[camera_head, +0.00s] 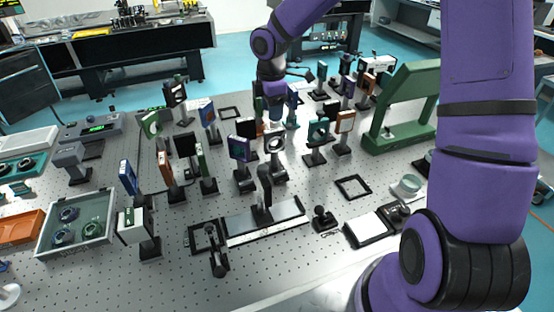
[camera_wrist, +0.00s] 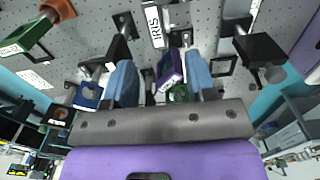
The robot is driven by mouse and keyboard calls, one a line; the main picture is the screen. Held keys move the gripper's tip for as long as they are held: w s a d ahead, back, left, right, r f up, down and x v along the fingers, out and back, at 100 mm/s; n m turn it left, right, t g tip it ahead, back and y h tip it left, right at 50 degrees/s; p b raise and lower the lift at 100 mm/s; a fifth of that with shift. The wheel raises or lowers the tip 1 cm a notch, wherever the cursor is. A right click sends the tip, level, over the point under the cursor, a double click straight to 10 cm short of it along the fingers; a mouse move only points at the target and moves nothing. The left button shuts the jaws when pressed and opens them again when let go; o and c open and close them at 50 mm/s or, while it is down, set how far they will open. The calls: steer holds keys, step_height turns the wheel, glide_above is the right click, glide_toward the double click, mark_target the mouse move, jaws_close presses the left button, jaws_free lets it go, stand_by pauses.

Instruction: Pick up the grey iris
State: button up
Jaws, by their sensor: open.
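A grey mount with a white label reading IRIS (camera_wrist: 154,26) shows at the top middle of the wrist view, beyond my fingertips. In the head view, a pale ring-shaped mount (camera_head: 274,144) on a dark post near the table's middle looks like the same iris, but I cannot read its label there. My gripper (camera_wrist: 160,78) is open, with its two blue fingers apart and pointing toward the table. A purple mount (camera_wrist: 168,67) shows between the fingers in the wrist view. In the head view my gripper (camera_head: 276,112) is just above and behind the ring mount, partly hidden among other mounts.
A black post on a rail (camera_head: 264,190) stands in front. A large green frame (camera_head: 405,110) is at right. A grey bin (camera_head: 76,222) sits at left.

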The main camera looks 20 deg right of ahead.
mark_target(272, 130)
steer(key=shift+w+f, duration=0.15)
steer(key=shift+f, duration=0.1)
step_height(272, 130, down, 10)
steer(key=shift+w+f, duration=0.1)
steer(key=shift+f, duration=0.15)
jaws_close()
stand_by(0.3)
